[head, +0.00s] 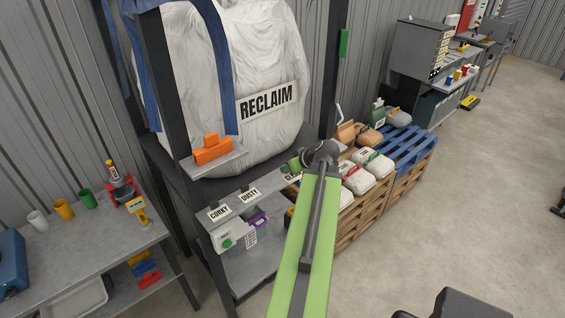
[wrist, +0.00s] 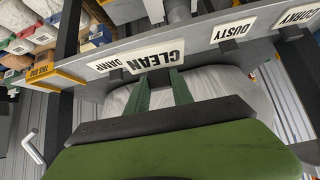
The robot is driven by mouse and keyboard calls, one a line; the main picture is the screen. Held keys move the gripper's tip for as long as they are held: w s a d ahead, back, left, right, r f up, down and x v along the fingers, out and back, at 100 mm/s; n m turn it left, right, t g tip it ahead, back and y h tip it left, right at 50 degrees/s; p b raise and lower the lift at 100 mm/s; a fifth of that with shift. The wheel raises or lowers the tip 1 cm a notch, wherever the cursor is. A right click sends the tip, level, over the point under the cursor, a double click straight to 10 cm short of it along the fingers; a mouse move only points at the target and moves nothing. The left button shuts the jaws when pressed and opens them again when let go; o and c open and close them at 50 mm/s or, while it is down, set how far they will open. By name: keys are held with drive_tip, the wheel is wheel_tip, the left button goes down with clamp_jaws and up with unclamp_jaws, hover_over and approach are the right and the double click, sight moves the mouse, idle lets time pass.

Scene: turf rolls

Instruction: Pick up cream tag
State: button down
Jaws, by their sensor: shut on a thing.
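The cream tag (wrist: 155,58) reads CLEAN and shows upside down in the wrist view, at the grey rail. My gripper (wrist: 160,78) is shut on it, with the two green fingers reaching its lower edge in that view. In the head view my gripper (head: 295,163) is at the right end of the rail, and the tag (head: 292,178) is mostly hidden by my arm. I cannot tell whether the tag is clear of the rail.
Similar tags reading DUSTY (wrist: 234,29), CORKY (wrist: 296,14) and DAMP (wrist: 107,64) are along the rail (wrist: 200,50). A white RECLAIM bag (head: 235,80) hangs behind. Pallets with sacks (head: 360,180) stand to the right. The floor (head: 480,190) farther right is open.

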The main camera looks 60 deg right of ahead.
drive_tip(key=s+r+p, duration=0.3)
drive_tip(key=s+r, duration=0.1)
drive_tip(key=s, duration=0.3)
